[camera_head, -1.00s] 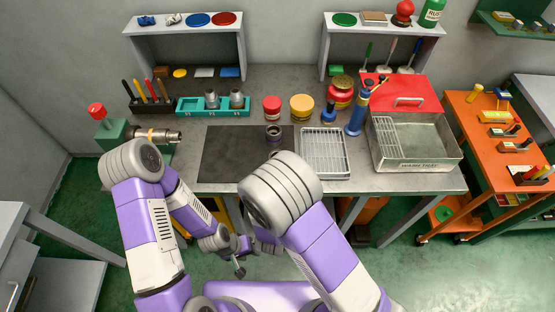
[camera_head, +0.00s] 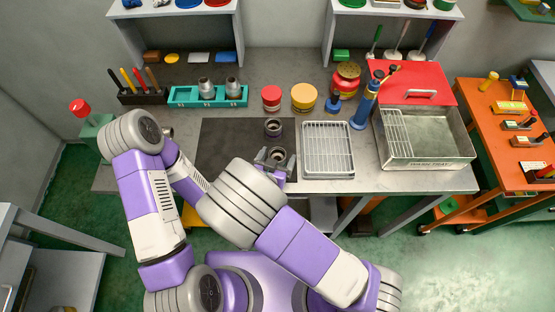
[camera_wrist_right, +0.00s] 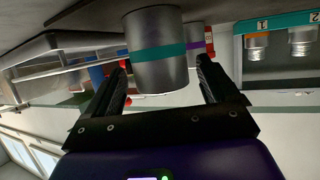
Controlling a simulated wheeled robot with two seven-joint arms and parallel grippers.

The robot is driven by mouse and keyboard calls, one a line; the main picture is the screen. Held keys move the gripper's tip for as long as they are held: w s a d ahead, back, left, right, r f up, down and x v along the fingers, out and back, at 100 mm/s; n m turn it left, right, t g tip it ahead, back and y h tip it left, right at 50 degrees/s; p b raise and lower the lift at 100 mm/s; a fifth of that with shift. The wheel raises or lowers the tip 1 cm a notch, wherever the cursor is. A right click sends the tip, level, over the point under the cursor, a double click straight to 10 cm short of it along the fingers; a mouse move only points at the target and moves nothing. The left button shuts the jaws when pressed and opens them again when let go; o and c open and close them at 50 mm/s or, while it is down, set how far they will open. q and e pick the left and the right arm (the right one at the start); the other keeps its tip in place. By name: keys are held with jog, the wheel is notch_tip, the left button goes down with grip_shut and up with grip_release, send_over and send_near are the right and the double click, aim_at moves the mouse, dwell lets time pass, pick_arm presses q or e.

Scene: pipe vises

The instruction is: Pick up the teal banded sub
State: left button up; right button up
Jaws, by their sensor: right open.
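The teal banded sub, a grey metal cylinder with a teal stripe (camera_wrist_right: 158,53), stands on the dark mat (camera_head: 222,150); in the head view its open top (camera_head: 277,154) shows close to the mat's front edge. My right gripper (camera_head: 276,160) is open. In the right wrist view its two fingers (camera_wrist_right: 162,66) stand on either side of the sub, with visible gaps. A second sub with a purple band (camera_wrist_right: 194,45) stands just behind; in the head view it is the dark ring-topped cylinder (camera_head: 273,128). My left gripper is hidden behind my arms.
A wire rack tray (camera_head: 328,150) lies right of the mat, beside an open-lidded metal bin (camera_head: 428,140). A teal holder (camera_head: 208,97) with two grey subs, a red jar (camera_head: 271,98) and a yellow jar (camera_head: 303,97) stand behind the mat.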

jog(key=x, duration=0.3)
jog(key=shift+a, duration=0.1)
jog(key=c, duration=1.2)
